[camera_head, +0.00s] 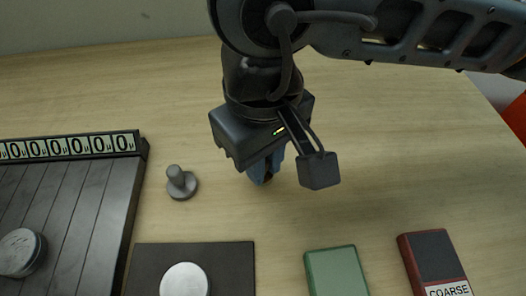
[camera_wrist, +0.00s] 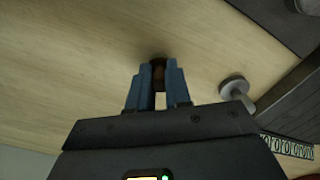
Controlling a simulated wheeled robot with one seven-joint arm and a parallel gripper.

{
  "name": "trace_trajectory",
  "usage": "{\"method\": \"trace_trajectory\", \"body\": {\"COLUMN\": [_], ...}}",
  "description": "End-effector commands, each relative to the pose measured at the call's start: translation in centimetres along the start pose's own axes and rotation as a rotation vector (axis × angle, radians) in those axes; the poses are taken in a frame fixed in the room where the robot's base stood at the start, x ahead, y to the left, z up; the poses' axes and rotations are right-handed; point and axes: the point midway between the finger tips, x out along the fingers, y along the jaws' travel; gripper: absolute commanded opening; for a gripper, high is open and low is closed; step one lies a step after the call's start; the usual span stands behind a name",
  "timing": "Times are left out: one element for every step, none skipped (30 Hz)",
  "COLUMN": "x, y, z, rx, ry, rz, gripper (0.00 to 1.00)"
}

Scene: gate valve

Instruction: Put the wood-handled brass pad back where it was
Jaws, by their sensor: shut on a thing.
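My gripper (camera_head: 262,176), with blue fingers, points down over the bare table right of a small grey knobbed piece. In the wrist view my gripper (camera_wrist: 158,70) is shut on a brown wooden piece (camera_wrist: 158,76), which looks like the handle of the wood-handled brass pad. Its brass part is hidden or too small to make out. I cannot tell whether it touches the table or hangs just above it.
The grey knobbed piece (camera_head: 181,184) stands left of my gripper. A dark slatted board (camera_head: 105,215) with a number strip lies left. A dark mat (camera_head: 236,262) bears a silver disc (camera_head: 184,281). A green block (camera_head: 336,272) and a block marked COARSE (camera_head: 434,262) lie front right.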

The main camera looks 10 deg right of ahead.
Motion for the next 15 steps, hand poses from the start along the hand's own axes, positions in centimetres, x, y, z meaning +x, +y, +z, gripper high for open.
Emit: {"method": "trace_trajectory", "body": {"x": [0.03, 0.03, 0.03, 0.02, 0.02, 0.03, 0.06, 0.13, 0.24, 0.30, 0.35, 0.40, 0.36, 0.27, 0.26], "y": [0.02, 0.02, 0.03, 0.03, 0.02, 0.03, 0.03, 0.03, 0.03, 0.03, 0.03, 0.03, 0.02, 0.01, 0.01], "z": [0.00, -0.01, 0.00, 0.00, 0.00, 0.00, 0.00, 0.00, 0.00, 0.00, 0.00, 0.01, 0.02, 0.02, 0.02], "rx": [0.000, 0.000, 0.000, 0.000, 0.000, 0.000, 0.000, 0.000, 0.000, 0.000, -0.001, -0.001, -0.001, -0.001, -0.001], "ry": [0.000, 0.000, 0.000, 0.000, 0.000, 0.000, 0.000, 0.000, 0.000, 0.000, 0.000, 0.000, 0.000, 0.000, 0.000], "rz": [0.000, 0.001, 0.001, 0.001, 0.001, 0.001, 0.001, 0.001, 0.001, 0.001, 0.001, 0.001, 0.000, 0.000, 0.000], "gripper": [0.00, 0.00, 0.00, 0.00, 0.00, 0.00, 0.00, 0.00, 0.00, 0.00, 0.00, 0.00, 0.19, 0.22, 0.26]}}
